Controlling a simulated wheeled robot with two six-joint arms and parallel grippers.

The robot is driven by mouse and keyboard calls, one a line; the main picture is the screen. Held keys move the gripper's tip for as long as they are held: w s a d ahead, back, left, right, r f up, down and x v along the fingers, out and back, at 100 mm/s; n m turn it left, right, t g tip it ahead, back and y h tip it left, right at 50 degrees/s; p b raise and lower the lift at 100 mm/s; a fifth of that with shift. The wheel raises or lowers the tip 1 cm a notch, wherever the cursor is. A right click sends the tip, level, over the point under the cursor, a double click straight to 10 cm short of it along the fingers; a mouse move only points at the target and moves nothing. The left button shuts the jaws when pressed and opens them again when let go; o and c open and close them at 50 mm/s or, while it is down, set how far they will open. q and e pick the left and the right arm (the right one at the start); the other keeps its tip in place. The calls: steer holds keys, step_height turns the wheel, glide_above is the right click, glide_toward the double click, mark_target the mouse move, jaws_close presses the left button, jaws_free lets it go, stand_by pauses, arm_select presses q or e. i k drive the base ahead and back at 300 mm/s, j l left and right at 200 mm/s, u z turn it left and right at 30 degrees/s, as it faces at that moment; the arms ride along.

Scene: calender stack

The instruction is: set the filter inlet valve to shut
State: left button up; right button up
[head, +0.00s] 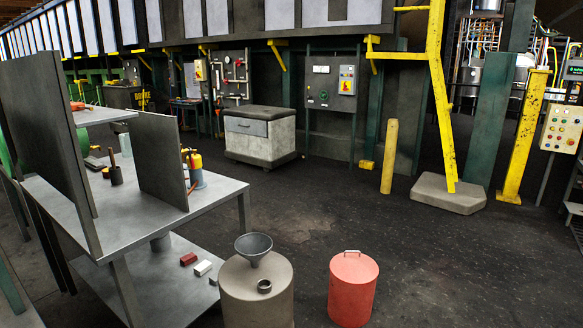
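I cannot pick out the filter inlet valve for sure in the head view. A grey wall board (231,77) at the back, left of centre, carries pale pipes, a round gauge and small red parts that may be valve handles. They are too small and far off to tell which is which or how any handle is set. Neither of my grippers is in view.
A grey workbench (215,190) with upright plates stands at the left. A grey drum (257,300) with a funnel and a red canister (353,290) stand in front. A grey cabinet (260,137) stands below the board. Yellow posts (390,157) stand right. The middle floor is clear.

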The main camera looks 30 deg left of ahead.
mark_target(191, 159)
steer(key=i+l+u, duration=0.1)
steer(key=i+u, duration=0.3)
steer(key=i+l+u, duration=0.2)
steer(key=u, duration=0.2)
steer(key=i+l+u, duration=0.9)
steer(key=l+u, duration=0.3)
steer(key=i+l+u, duration=0.15)
steer(key=l+u, duration=0.2)
steer(key=l, duration=0.3)
steer(key=l+u, duration=0.4)
steer(key=l, duration=0.25)
